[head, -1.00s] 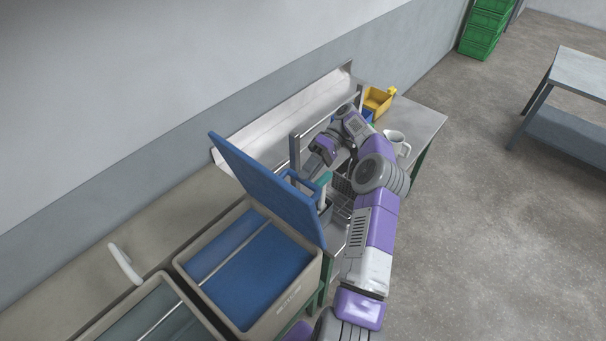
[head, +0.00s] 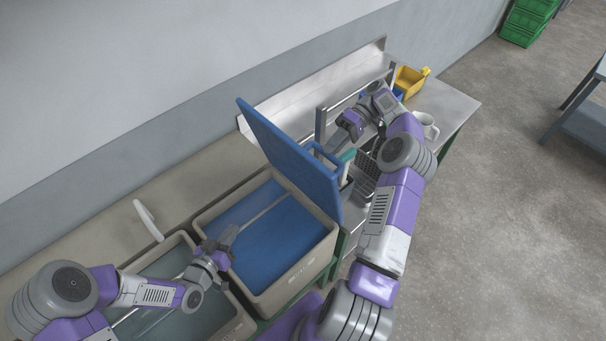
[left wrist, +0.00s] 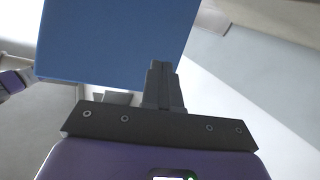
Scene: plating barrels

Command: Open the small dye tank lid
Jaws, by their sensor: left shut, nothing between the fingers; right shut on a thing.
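The small dye tank (head: 318,252) is a beige tub with blue liquid inside. Its blue lid (head: 290,155) stands raised and tilted at the tank's right side, leaving the top uncovered. My right gripper (head: 333,146) is behind the lid, shut on what looks like its blue handle (head: 318,153); the exact contact is partly hidden. My left gripper (head: 229,234) is shut and empty over the tank's left part. In the left wrist view its closed fingers (left wrist: 161,85) point towards the blue lid (left wrist: 115,40), apart from it as far as I can tell.
A second beige tank (head: 180,245) with greenish liquid stands to the left, beneath my left arm. A steel bench (head: 455,108) at right carries a yellow bin (head: 408,82) and a white jug (head: 427,124). Open floor lies right.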

